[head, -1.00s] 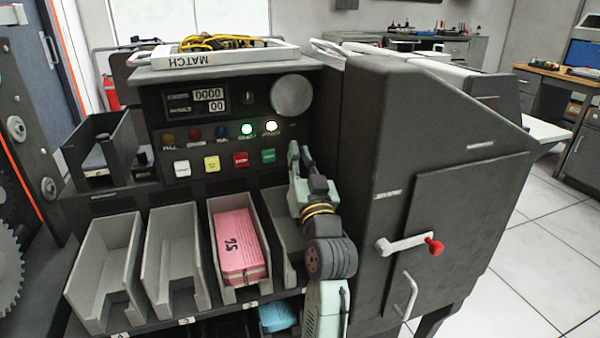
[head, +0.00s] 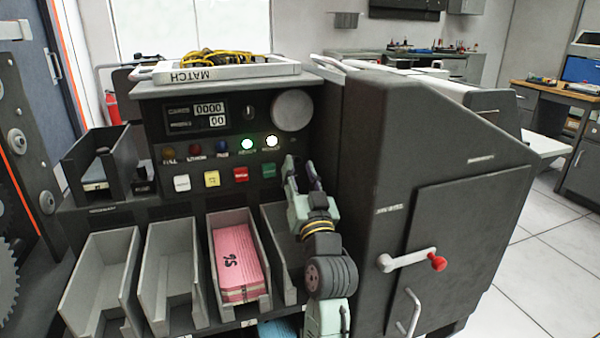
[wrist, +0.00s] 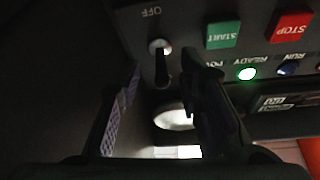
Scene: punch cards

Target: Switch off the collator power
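The collator (head: 380,150) is a dark grey machine with a control panel. Its power lamp (head: 271,141) glows white and its ready lamp (head: 247,144) glows green. In the wrist view, a small toggle switch (wrist: 161,65) sits under an upside-down OFF label (wrist: 151,12). Its dark lever points down in the picture, away from OFF. My gripper (head: 303,168) is in front of the panel's lower right, right of the green start button (head: 269,171). In the wrist view my gripper (wrist: 168,95) is open and empty, fingers on either side of the lever, with contact unclear.
The red stop button (head: 241,174) is left of start. Card bins stand below, one holding a pink card stack (head: 237,260). A crank with a red knob (head: 438,263) sticks out at the right. A tray of yellow cable (head: 220,72) lies on top.

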